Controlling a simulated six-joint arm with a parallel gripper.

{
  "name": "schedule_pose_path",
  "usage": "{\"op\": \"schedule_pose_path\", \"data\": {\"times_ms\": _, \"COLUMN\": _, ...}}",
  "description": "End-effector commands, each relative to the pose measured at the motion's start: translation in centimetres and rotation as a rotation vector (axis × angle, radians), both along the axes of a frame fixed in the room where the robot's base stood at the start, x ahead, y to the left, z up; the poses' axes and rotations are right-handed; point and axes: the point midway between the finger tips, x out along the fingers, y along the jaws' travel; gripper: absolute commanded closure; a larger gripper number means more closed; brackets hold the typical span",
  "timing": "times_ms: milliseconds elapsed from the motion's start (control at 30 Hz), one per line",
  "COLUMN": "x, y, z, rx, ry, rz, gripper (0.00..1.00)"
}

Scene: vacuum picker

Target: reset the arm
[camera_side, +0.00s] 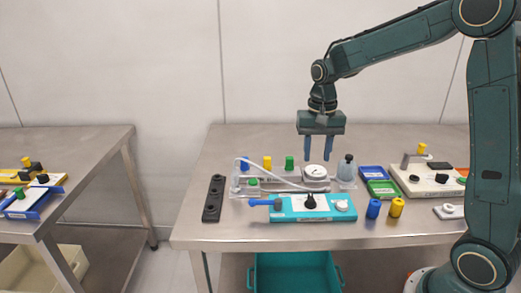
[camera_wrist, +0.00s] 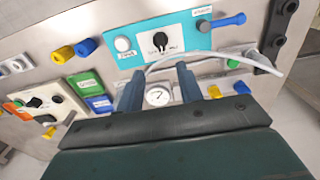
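My gripper (camera_side: 317,159) hangs with its fingers down above the middle of the right table, over the round gauge (camera_side: 316,172). Its two blue-grey fingers are apart with nothing between them. In the wrist view the fingers (camera_wrist: 160,72) also stand apart, with the gauge (camera_wrist: 158,95) and a pale hose visible between and behind them. A teal panel (camera_side: 290,216) with a black knob (camera_side: 310,202), a white button and a blue handle (camera_side: 264,202) lies on the table in front of the gripper. The gripper touches nothing that I can see.
A black strip (camera_side: 213,199) lies left of the panel. Blue (camera_side: 374,209) and yellow (camera_side: 396,207) cylinders stand right. A teal bin (camera_side: 258,275) is below. The table's left corner is clear.

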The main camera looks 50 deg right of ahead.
Motion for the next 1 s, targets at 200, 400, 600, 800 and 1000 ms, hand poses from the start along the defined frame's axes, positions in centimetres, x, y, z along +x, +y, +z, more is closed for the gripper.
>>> {"op": "schedule_pose_path", "data": {"times_ms": 200, "x": -0.5, "y": 0.4, "z": 0.7, "rx": -0.004, "ry": -0.016, "rz": 0.023, "gripper": 0.64}}
{"op": "schedule_pose_path", "data": {"times_ms": 400, "x": -2.2, "y": 1.5, "z": 2.7, "rx": -0.015, "ry": -0.06, "rz": 0.092, "gripper": 0.64}}
{"op": "schedule_pose_path", "data": {"times_ms": 600, "x": -5.1, "y": 3.2, "z": 5.1, "rx": -0.034, "ry": -0.127, "rz": 0.203, "gripper": 0.64}}
{"op": "schedule_pose_path", "data": {"times_ms": 800, "x": -8.3, "y": 4.7, "z": 6.9, "rx": -0.058, "ry": -0.196, "rz": 0.317, "gripper": 0.64}}
{"op": "schedule_pose_path", "data": {"times_ms": 1000, "x": -11.7, "y": 6.0, "z": 8.2, "rx": -0.085, "ry": -0.263, "rz": 0.431, "gripper": 0.64}}
